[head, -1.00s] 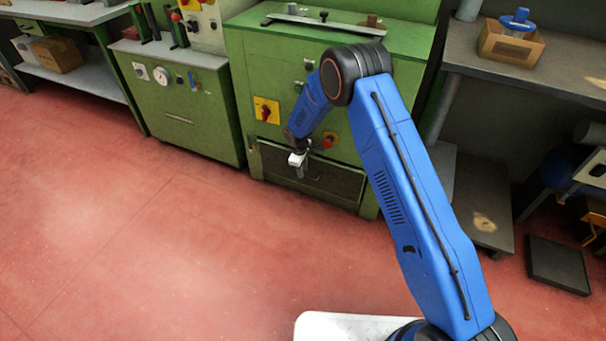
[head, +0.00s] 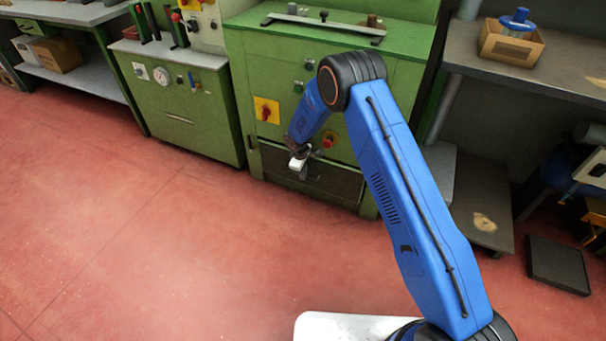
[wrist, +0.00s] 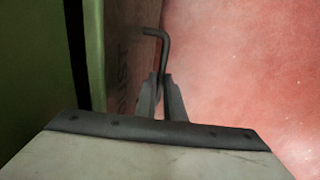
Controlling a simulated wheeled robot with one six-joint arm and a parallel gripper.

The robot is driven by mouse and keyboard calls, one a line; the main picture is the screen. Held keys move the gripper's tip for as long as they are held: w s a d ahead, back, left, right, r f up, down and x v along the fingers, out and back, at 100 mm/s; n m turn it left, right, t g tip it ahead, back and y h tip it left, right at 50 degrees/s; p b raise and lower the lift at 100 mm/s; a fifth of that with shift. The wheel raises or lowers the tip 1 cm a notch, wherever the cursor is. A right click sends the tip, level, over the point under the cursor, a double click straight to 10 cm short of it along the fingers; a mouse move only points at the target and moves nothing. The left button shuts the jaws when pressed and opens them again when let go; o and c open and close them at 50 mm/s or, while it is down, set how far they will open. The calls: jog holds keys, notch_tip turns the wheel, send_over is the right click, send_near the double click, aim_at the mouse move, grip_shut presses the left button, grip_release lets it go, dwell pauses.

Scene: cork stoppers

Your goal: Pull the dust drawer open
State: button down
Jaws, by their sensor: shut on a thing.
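The dust drawer (head: 335,184) is a dark panel low in the front of the green machine. In the wrist view its brown face (wrist: 125,50) carries partly hidden lettering, and a dark strip lies between it and the green body. The drawer's handle (wrist: 157,33) is a thin, bent dark bar standing out from the face. My gripper (wrist: 161,92) is shut on the handle, with a finger on either side of the bar. In the head view my gripper (head: 301,172) is in front of the drawer's left part and hides the handle there. I cannot tell how far the drawer stands out.
The green machine (head: 270,70) has a yellow switch plate (head: 266,110) and a red knob (head: 330,140) above the drawer. A smaller green cabinet (head: 185,115) stands to its left, a grey bench (head: 530,72) to its right. The red floor (head: 170,240) in front is clear.

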jog(key=s+a, duration=0.4)
jog(key=s, duration=0.8)
jog(key=s+a, duration=0.5)
jog(key=s, duration=0.8)
jog(key=shift+s, duration=0.3)
jog(key=shift+a, duration=0.1)
jog(key=c, duration=1.8)
grip_release()
jog(key=shift+c, duration=0.2)
jog(key=shift+r, duration=0.1)
jog(key=s+a+r, duration=0.1)
jog(key=s+r, duration=0.2)
jog(key=r, duration=1.4)
